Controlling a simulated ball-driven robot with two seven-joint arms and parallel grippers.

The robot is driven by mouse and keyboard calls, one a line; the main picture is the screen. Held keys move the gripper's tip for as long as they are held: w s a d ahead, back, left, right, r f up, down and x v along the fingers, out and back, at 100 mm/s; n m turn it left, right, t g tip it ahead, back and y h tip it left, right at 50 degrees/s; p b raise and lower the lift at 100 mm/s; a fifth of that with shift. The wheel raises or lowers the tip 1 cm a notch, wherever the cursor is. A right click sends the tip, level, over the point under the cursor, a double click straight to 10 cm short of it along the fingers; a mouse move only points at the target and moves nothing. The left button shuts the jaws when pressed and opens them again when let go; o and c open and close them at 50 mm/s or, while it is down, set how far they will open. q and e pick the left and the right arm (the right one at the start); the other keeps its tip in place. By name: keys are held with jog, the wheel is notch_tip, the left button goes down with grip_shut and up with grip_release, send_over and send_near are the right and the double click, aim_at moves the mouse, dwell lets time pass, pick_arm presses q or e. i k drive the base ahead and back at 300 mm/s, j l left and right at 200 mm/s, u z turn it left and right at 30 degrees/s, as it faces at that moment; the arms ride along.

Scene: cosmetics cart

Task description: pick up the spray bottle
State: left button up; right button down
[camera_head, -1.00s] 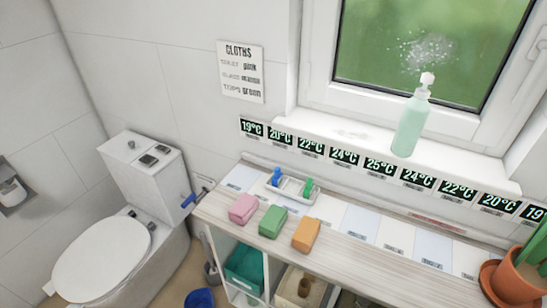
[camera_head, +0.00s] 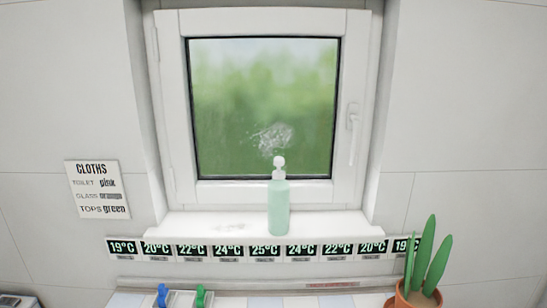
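The spray bottle (camera_head: 278,207) is pale green with a white pump head. It stands upright on the white window sill (camera_head: 335,225), in front of the window glass, a little right of the picture's middle. Nothing touches it and none of it is hidden. Neither of my grippers shows in the head view.
Temperature labels (camera_head: 264,251) run along the wall below the sill. A potted plant (camera_head: 412,299) stands at the lower right. A blue item (camera_head: 162,295) and a green item (camera_head: 200,295) show at the bottom edge. The window handle (camera_head: 353,125) is at the right. A cloths sign (camera_head: 97,189) hangs left.

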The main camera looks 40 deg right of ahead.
aim_at(278, 189)
jog(key=z, duration=1.35)
